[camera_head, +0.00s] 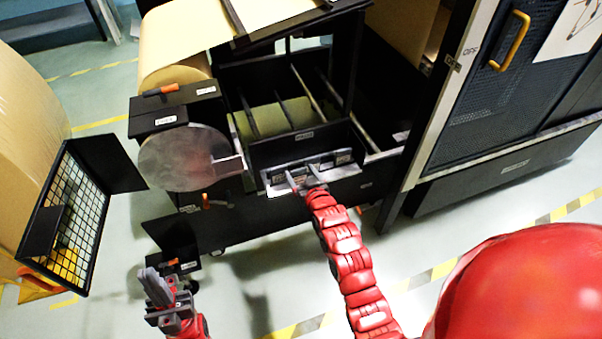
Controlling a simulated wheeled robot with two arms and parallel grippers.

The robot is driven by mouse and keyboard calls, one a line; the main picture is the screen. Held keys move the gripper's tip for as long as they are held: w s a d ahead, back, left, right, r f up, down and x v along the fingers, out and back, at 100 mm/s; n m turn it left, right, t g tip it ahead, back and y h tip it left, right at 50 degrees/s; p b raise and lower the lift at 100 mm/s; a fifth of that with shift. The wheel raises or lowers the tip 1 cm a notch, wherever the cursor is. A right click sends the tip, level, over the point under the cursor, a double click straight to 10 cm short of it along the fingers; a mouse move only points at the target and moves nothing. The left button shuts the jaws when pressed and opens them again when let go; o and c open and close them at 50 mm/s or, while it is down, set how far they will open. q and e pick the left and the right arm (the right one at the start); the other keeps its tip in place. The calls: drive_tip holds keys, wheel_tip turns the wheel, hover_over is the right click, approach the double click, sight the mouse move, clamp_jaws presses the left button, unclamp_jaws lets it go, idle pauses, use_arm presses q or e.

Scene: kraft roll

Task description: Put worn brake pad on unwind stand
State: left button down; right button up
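The unwind stand is the dark frame at the left of the machine, with a round grey brake disc (190,158) on its front and a black housing (178,108) with an orange handle above it. A metal tray (268,190) with dividers sits on the machine's front ledge, with small dark blocks in it. I cannot tell which block, if any, is the worn brake pad. My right gripper (304,182) is at the tray's front edge, its fingers among the dividers; its grip is too small to make out. My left gripper (158,285) is low at the left, below the stand, apart from it, with no object visible in it.
A large kraft roll (28,140) and a yellow-backed mesh guard (75,215) stand at the left. A dark mesh cabinet door (490,100) with a yellow handle is at the right. Hazard-striped tape (440,270) crosses the pale floor. A black box (172,240) is just above my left gripper.

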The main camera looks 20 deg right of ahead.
drive_tip(key=shift+o, duration=1.1)
